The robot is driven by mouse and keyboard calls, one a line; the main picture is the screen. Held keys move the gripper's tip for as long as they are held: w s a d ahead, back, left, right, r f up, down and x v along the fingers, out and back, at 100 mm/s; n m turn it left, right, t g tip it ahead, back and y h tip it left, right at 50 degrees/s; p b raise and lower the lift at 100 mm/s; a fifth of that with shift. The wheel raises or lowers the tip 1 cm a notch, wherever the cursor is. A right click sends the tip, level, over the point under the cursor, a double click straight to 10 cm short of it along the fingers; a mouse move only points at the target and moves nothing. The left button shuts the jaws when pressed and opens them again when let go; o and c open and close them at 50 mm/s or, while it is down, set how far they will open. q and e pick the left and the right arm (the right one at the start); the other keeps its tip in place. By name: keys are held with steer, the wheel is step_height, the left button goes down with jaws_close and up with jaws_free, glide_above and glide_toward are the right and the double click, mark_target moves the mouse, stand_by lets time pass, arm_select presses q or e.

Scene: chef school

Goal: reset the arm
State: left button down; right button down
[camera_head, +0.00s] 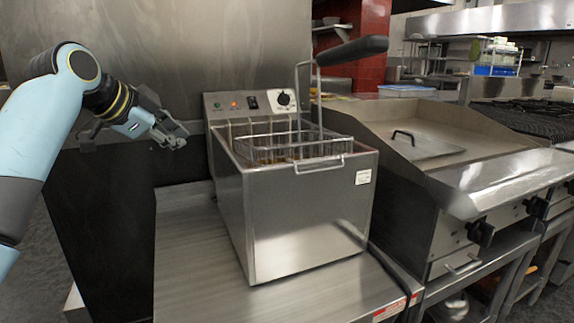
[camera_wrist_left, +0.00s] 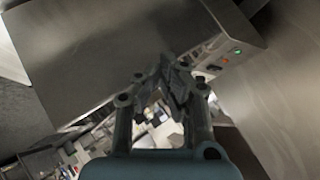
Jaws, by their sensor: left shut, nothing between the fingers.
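My left arm (camera_head: 45,120) comes in from the left in the head view. Its gripper (camera_head: 178,138) is shut and empty, in the air to the left of the deep fryer and apart from it. In the left wrist view the gripper's fingers (camera_wrist_left: 168,82) are closed together. The steel deep fryer (camera_head: 300,215) stands on a metal counter. A wire basket (camera_head: 290,148) sits in its top, with a black handle (camera_head: 352,50) rising up to the right. The fryer's panel with lights also shows in the left wrist view (camera_wrist_left: 232,58). My right gripper is not in view.
The metal counter (camera_head: 195,265) has clear room left of and in front of the fryer. A flat griddle (camera_head: 490,145) with a lid (camera_head: 425,148) stands close on the right. A steel wall panel (camera_head: 150,50) is behind my left gripper.

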arm_select(q)
steer(key=s+a+f+n+g+y, duration=0.25)
steer(key=s+f+n, duration=0.35)
steer(key=s+f, duration=1.15)
steer(key=s+a+f+n+g+y, duration=0.1)
steer(key=s+f+n+g, duration=0.2)
steer(key=s, duration=1)
steer(key=s+a+f+n+g+y, duration=0.15)
steer(key=s+n, duration=0.25)
steer(key=s, duration=0.9)
steer(key=s+a+f, duration=0.1)
steer(key=s+f, duration=0.1)
steer(key=f, duration=1.1)
steer(key=s+a+f, duration=0.2)
steer(key=f, duration=1.1)
steer(key=s+f+g, duration=0.2)
steer(key=s+f, duration=1.3)
steer(key=s, duration=0.3)
steer(key=shift+s+a+f+n, duration=0.3)
steer(key=shift+a+f+n, duration=0.1)
steer(key=shift+a, duration=0.05)
